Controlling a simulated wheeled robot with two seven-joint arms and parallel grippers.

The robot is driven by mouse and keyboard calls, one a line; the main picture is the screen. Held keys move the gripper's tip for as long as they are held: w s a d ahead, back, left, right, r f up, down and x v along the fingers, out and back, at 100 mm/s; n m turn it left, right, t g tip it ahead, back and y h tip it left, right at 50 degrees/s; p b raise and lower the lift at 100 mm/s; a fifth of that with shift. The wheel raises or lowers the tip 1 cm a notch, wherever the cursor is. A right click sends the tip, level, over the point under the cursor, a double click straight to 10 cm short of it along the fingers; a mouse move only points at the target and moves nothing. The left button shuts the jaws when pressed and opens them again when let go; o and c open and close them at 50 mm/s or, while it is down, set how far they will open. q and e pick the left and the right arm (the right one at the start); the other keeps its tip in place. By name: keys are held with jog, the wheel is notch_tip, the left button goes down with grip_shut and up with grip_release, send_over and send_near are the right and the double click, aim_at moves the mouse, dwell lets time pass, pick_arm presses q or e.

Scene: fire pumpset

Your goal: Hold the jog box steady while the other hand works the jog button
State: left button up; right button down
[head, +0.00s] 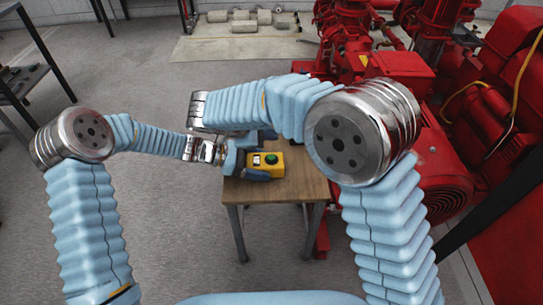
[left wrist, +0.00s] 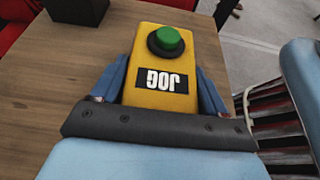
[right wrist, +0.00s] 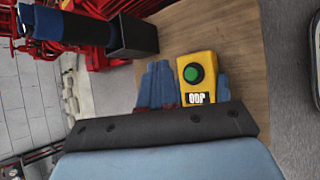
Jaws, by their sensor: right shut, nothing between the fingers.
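The yellow jog box (left wrist: 158,65) with its green button (left wrist: 168,39) and JOG label is on the wooden table. My left gripper (left wrist: 160,75) is shut on the box, one blue finger along each side. In the head view the box (head: 266,166) shows below my right forearm. My right gripper (right wrist: 157,82) is shut and empty, its fingertips together. In the right wrist view it appears just left of the box (right wrist: 198,72) and nearer the camera. In that view the button (right wrist: 193,74) is uncovered. My right forearm hides most of the right gripper in the head view.
The wooden table (head: 293,188) has bare top to the right of the box. Red pump machinery (head: 400,75) is behind and right. A dark shelf (head: 25,80) stands at far left.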

pick_arm(q)
jog(key=o, duration=0.4)
jog(key=shift+o, duration=0.2)
jog(key=shift+a, duration=0.1)
jog(key=v, duration=1.1)
jog(key=shift+a+r, duration=0.15)
jog(key=shift+a, duration=0.25)
